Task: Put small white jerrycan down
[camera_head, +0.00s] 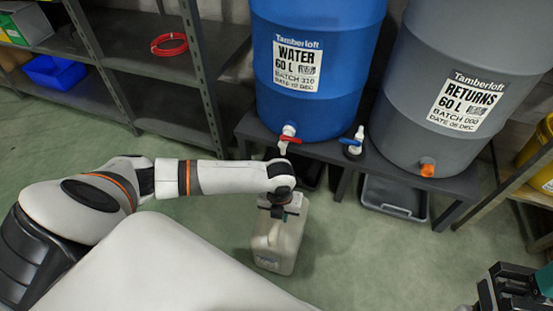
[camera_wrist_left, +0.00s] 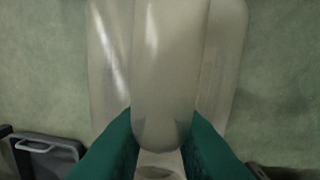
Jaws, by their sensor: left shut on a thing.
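The small white jerrycan (camera_head: 278,243) hangs upright or stands below my left gripper (camera_head: 280,208), in front of the drum stand. A label shows low on its front. In the left wrist view, the teal fingers of the left gripper are closed on both sides of the jerrycan's pale handle (camera_wrist_left: 160,70). The body of the jerrycan spreads out behind the handle. I cannot tell whether its base touches the green floor (camera_head: 350,270). My right gripper (camera_head: 515,290) shows only partly at the lower right corner, and its fingers are cut off.
A blue WATER drum (camera_head: 310,100) with a red-handled tap and a grey RETURNS drum (camera_head: 455,40) stand on a dark low stand (camera_head: 390,162). A grey tray (camera_head: 395,197) lies under the stand. Shelving (camera_head: 165,65) is at the left. Floor around the jerrycan is clear.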

